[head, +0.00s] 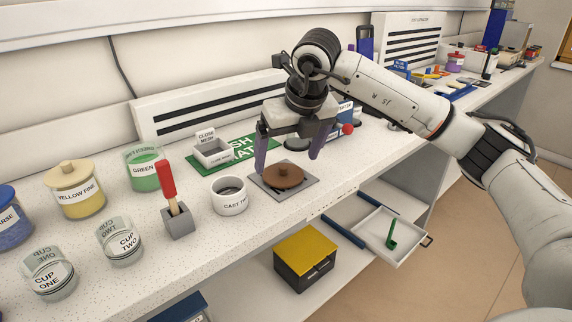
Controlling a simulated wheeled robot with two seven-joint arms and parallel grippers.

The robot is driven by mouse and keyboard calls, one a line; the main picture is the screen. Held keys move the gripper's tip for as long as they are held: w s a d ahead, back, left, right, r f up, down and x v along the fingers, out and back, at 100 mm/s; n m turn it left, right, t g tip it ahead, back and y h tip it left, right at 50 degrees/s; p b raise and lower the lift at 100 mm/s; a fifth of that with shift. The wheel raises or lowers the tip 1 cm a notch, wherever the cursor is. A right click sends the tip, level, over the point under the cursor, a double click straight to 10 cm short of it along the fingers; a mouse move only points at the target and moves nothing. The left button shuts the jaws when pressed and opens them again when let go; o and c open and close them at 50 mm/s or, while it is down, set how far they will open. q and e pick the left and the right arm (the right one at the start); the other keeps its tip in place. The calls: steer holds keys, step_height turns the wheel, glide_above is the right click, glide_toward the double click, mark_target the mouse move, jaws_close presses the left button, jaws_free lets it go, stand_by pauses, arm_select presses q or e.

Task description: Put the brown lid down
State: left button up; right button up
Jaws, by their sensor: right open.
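The brown lid (283,176) is a round disc with a small knob on top. It rests on a grey square plate (303,190) near the front edge of the white speckled counter. My right gripper (289,165) is above the lid, with its two purple fingers spread apart on either side of it. The gripper is open and holds nothing. My left gripper is not in the head view.
A white cast cup (230,196) stands left of the plate. A grey block with a red-handled tool (168,184), jars, and glass cups stand further left. A green mat (240,150) lies behind. Below the counter are a yellow-topped box (305,253) and a white tray (372,245).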

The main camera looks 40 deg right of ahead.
steer(key=v, duration=0.8)
